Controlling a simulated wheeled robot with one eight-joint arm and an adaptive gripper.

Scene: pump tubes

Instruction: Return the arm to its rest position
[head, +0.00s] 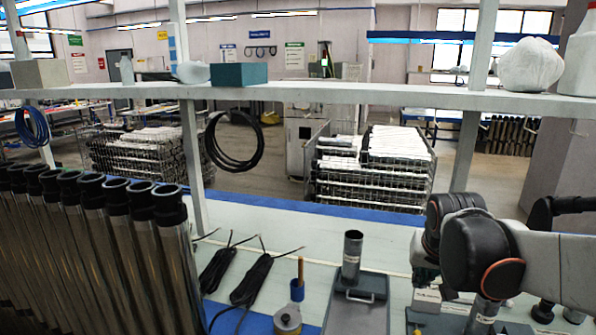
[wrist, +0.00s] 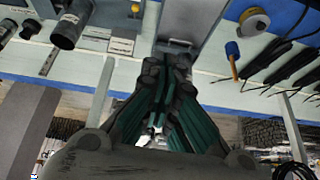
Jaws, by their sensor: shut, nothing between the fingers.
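My arm (head: 480,245) reaches in from the right edge in the head view, bent above the workbench. In the wrist view my gripper (wrist: 167,66) has its dark, green-sided fingers close together with nothing held. In the head view the arm's own joints mostly hide the gripper. A row of shiny metal pump tubes (head: 120,240) with black ends stands at the left. A short grey upright tube (head: 352,256) stands on a grey base plate (head: 352,314) left of my arm.
A shelf (head: 300,92) crosses above the bench on upright posts.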

